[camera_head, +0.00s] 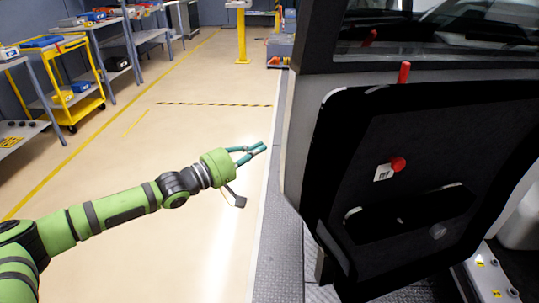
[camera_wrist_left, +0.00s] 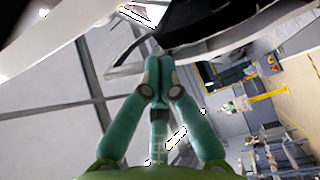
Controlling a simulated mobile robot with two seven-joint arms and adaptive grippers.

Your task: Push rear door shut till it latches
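The rear door (camera_head: 440,130) fills the right of the head view. It stands open, its black inner panel facing me, with a red lock pin (camera_head: 404,72) on top and a red knob (camera_head: 398,164) on the panel. My left gripper (camera_head: 262,148) points right toward the door's pale outer edge, with a small gap between them in the picture. In the left wrist view its teal fingers (camera_wrist_left: 157,62) meet at the tips, with nothing seen between them. A dark curved edge shows just beyond the tips; I cannot tell whether they touch it. My right gripper is not in view.
A grey textured strip (camera_head: 279,245) runs along the floor beneath the door. The pale floor (camera_head: 180,120) left of it is clear. A yellow cart (camera_head: 80,98) and shelves with boxes stand along the left wall. A yellow post (camera_head: 242,35) stands at the back.

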